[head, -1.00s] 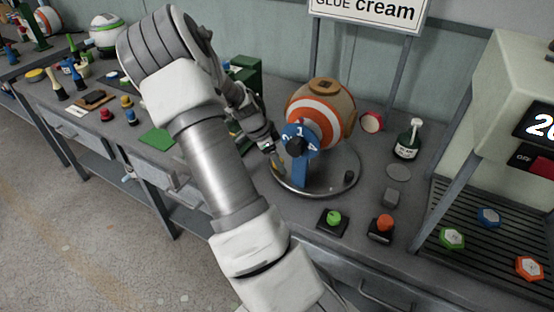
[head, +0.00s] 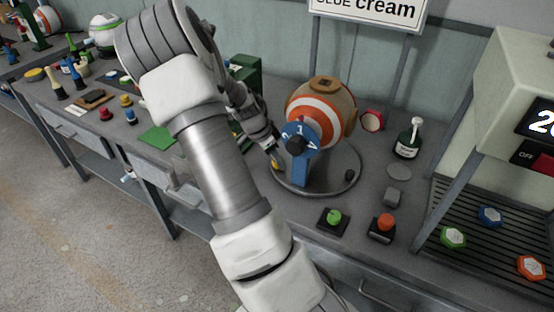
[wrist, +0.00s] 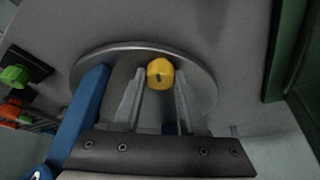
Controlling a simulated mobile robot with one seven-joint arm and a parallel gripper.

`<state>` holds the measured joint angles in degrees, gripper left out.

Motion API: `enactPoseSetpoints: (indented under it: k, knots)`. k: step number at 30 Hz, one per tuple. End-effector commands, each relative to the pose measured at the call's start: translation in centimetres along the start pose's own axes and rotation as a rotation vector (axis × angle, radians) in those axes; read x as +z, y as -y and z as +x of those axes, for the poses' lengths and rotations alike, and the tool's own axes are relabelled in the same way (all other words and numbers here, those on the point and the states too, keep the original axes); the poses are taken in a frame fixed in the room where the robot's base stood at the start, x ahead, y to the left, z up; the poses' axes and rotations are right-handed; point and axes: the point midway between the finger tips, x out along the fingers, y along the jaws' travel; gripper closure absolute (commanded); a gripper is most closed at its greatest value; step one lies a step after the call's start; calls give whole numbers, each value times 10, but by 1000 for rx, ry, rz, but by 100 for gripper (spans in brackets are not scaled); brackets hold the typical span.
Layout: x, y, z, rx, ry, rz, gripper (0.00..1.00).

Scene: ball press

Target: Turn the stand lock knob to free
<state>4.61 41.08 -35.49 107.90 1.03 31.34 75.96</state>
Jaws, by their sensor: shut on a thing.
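The yellow stand lock knob (wrist: 160,73) sits at the edge of the round grey stand base (wrist: 100,63). A short dark mark shows on its face in the wrist view. My gripper (wrist: 161,78) has its two fingertips on either side of the knob and is shut on it. In the head view, my gripper (head: 275,156) reaches down to the left edge of the stand base (head: 330,186), and the knob (head: 277,165) shows only in part below the fingers. The stand carries an orange, white and tan ball (head: 321,112) and a blue numbered dial (head: 298,139) on a blue post.
The blue post (wrist: 84,112) stands close to my left finger in the wrist view. A green button (head: 333,217) and an orange button (head: 384,226) lie in front of the stand. A green block (wrist: 291,50) stands at the right.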

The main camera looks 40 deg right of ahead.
Motion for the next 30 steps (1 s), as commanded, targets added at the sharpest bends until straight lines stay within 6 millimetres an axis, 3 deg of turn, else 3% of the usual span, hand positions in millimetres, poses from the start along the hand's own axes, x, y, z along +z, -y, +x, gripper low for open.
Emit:
enactPoseSetpoints:
  k: [15,30]
  knots:
    - [0,-1,1,-122,1,-290,100]
    - [0,-1,0,-145,0,-351,100]
